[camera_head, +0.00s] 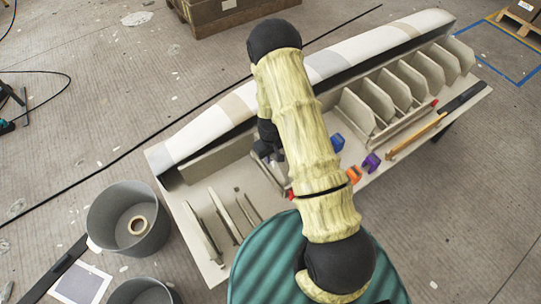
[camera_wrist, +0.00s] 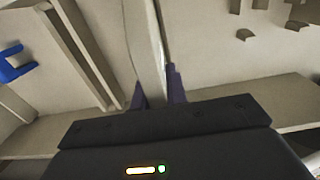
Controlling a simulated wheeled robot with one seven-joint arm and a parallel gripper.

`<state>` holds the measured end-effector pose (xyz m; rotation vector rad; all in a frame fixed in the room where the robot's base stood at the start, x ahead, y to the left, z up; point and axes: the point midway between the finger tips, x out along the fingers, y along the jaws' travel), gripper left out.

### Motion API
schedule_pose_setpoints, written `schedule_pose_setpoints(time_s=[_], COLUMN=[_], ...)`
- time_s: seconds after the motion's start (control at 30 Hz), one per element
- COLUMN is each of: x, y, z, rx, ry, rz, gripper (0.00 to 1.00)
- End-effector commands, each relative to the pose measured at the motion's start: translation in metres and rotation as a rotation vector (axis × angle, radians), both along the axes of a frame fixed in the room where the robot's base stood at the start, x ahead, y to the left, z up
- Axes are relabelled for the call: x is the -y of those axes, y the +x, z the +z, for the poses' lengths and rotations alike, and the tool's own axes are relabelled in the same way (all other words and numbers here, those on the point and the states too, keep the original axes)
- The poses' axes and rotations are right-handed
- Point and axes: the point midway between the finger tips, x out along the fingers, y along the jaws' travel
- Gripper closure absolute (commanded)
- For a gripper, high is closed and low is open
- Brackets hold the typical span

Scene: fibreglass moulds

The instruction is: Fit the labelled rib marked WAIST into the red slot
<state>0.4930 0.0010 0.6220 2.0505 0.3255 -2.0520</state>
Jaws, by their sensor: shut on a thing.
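My gripper (camera_wrist: 157,90) is shut on a thin pale rib (camera_wrist: 146,45), which stands between its two dark fingers in the wrist view. In the head view my gripper (camera_head: 268,152) is over the mould table (camera_head: 232,174), partly behind my arm, and the held rib is mostly hidden. No label reading WAIST is legible. Small red marks show on the table, one beside my arm (camera_head: 291,194) and one at the right (camera_head: 434,103). I cannot make out the red slot itself.
Several upright ribs (camera_head: 382,96) stand in a row at the right. Thin upright pieces (camera_head: 202,228) stand at the left end. Blue (camera_head: 338,142), orange (camera_head: 354,175) and purple (camera_head: 371,162) clips lie near the front edge. A long pale mould (camera_head: 200,128) runs along the back. Buckets (camera_head: 157,240) stand at lower left.

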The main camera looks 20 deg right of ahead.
Motion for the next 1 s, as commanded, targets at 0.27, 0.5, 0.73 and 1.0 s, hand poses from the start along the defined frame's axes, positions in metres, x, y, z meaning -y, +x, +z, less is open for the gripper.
schedule_pose_setpoints(time_s=[0.27,0.5,0.73,1.0], x=[0.000,0.000,0.000,0.000], y=[0.000,0.000,0.000,0.001], z=[-0.006,-0.007,-0.007,0.010], rx=[0.001,0.001,0.000,0.002], ry=[0.000,0.000,0.000,0.001], rz=[0.000,-0.001,-0.001,-0.001], gripper=[1.00,0.60,0.60,0.60])
